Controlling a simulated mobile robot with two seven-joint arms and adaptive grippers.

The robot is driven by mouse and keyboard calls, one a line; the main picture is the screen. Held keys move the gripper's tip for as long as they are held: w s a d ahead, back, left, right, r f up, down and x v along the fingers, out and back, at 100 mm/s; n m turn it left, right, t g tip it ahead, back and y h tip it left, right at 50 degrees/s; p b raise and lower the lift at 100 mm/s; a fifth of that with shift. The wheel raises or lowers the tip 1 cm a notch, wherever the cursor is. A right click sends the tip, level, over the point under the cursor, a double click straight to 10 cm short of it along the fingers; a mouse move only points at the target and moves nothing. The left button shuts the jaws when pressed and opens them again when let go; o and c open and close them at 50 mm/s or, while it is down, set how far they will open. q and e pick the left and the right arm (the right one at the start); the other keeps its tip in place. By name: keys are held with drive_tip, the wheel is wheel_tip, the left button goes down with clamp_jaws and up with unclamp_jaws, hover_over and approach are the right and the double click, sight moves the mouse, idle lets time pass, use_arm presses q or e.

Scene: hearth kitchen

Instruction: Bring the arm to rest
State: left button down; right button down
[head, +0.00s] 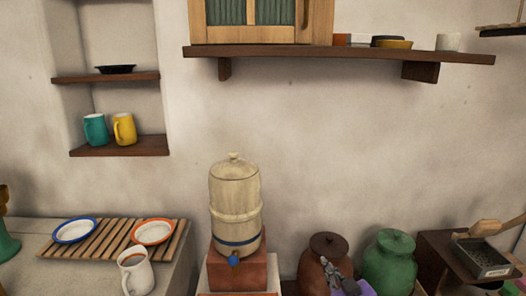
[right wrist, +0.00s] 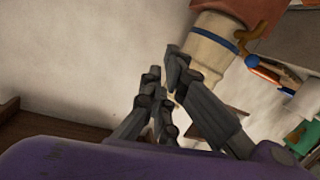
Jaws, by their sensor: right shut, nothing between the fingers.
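My right gripper (head: 330,268) is low in the head view, in front of the brown lidded jar (head: 318,250) and just left of the green lidded jar (head: 390,262). Its fingers are shut and empty, and they hide part of the brown jar. In the right wrist view the grey fingers (right wrist: 163,84) are together, with the tilted cream dispenser (right wrist: 208,50) beyond them. In the head view the dispenser (head: 235,190) stands upright on a reddish block, left of the gripper and apart from it. My left gripper is not in view.
A white mug (head: 136,272) and a slatted rack (head: 108,245) with two rimmed plates are on the left counter. A wooden shelf (head: 340,54) is above; the wall between is clear.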

drive_tip(key=s+f+m+g+h, duration=0.1)
drive_tip(key=s+f+m+g, duration=0.1)
drive_tip(key=s+f, duration=1.2)
drive_tip(key=s+d+f+m+g+h, duration=0.1)
drive_tip(key=s+f+g, duration=0.4)
drive_tip(key=s+f, duration=0.8)
drive_tip(key=s+m, duration=0.1)
drive_tip(key=s, duration=0.8)
drive_tip(key=shift+f+m+h, duration=0.3)
drive_tip(key=shift+f, duration=0.05)
drive_tip(key=shift+d, duration=0.1)
